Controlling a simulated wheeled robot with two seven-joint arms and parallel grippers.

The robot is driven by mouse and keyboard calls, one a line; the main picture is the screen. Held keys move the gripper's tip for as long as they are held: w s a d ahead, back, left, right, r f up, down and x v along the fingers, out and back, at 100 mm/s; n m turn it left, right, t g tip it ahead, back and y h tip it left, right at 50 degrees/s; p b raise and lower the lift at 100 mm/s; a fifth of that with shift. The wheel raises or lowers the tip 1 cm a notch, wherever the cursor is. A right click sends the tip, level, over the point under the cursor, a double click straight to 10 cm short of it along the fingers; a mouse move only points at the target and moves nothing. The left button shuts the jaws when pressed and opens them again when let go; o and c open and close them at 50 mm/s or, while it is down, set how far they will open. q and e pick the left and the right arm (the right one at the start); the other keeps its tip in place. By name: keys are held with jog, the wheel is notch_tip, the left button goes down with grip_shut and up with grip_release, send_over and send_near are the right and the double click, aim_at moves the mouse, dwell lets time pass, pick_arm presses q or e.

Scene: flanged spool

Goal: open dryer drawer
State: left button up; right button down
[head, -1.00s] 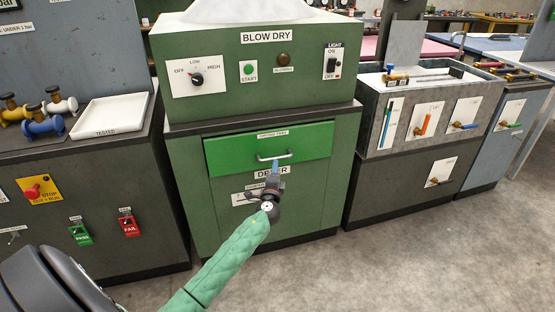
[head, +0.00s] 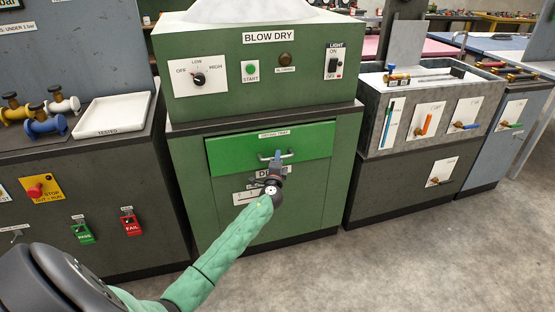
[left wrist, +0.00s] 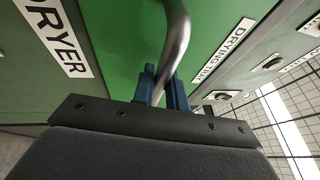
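The dryer drawer (head: 229,154) is the bright green front panel on the dark green dryer cabinet below the blow-dry box. Its metal bar handle (head: 291,153) is at the middle of the panel and shows large in the left wrist view (left wrist: 178,28). My left gripper (head: 277,157) is at the handle, its blue fingers (left wrist: 161,88) on either side of the bar. The fingers sit close together and look shut on the bar; the contact itself is partly hidden. The panel looks flush or nearly flush with the cabinet. My right gripper is not in view.
Above the drawer is the blow-dry box (head: 221,97) with knobs and switches. A grey bench (head: 98,175) with a white tray (head: 112,114) stands left. A grey tank unit (head: 430,125) stands right. The concrete floor (head: 390,255) in front is clear.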

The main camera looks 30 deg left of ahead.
pick_arm(q)
grip_shut()
jog(key=shift+s+d, duration=0.1)
jog(key=s+d+b, duration=0.3)
jog(key=s+d, duration=1.7)
jog(key=d, duration=0.4)
jog(key=shift+s+b, duration=0.25)
jog(key=shift+b, duration=0.15)
jog(key=o, duration=0.7)
grip_release()
